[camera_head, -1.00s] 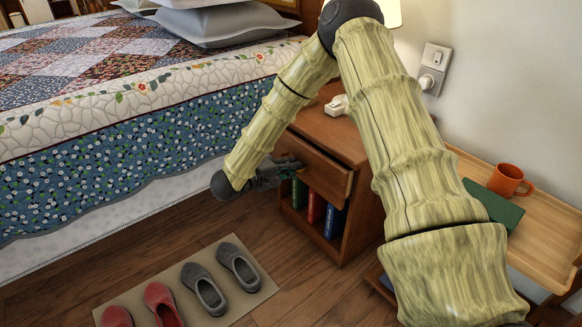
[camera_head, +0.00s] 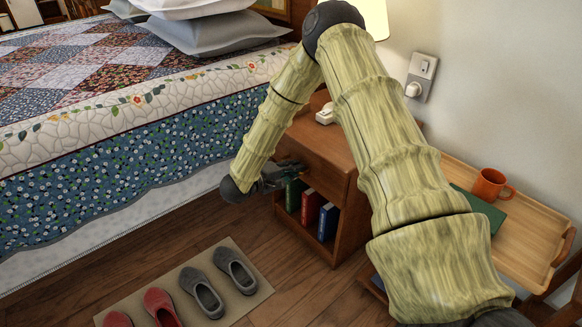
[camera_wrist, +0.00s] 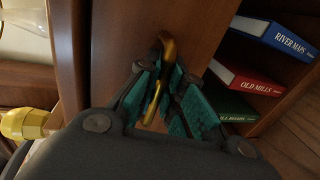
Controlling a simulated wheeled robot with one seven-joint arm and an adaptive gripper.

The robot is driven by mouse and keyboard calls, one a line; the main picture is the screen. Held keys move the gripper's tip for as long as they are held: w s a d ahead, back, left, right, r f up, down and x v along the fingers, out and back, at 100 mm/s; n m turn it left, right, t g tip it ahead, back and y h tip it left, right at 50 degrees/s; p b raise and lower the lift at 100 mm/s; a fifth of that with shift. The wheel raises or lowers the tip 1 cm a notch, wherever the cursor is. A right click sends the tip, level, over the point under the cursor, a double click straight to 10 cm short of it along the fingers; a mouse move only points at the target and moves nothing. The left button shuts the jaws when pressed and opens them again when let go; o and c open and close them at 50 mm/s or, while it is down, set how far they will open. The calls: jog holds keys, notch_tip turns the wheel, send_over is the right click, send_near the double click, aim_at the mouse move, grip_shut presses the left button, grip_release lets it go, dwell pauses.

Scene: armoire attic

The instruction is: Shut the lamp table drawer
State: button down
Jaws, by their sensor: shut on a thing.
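The lamp table (camera_head: 349,222) is a brown wooden bedside cabinet with an open shelf below its drawer. The drawer front (camera_head: 325,178) looks about flush with the cabinet, though my arm hides part of it. It fills the upper middle of the wrist view as a wood panel (camera_wrist: 205,22). A brass handle (camera_wrist: 165,45) stands out from it. My gripper (camera_head: 288,171) is at the drawer front. In the wrist view its green-padded fingers (camera_wrist: 160,85) are shut on the handle.
Books (camera_head: 311,207) stand on the shelf under the drawer. The bed (camera_head: 110,165) is on the left. Slippers (camera_head: 205,295) lie on a mat in front. A wooden tray table (camera_head: 535,235) with an orange mug (camera_head: 489,184) and green book stands on the right.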

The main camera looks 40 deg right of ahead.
jog(key=shift+d, duration=0.25)
jog(key=c, duration=1.5)
grip_release()
jog(key=shift+d, duration=0.1)
jog(key=v, duration=1.2)
jog(key=shift+w, duration=0.15)
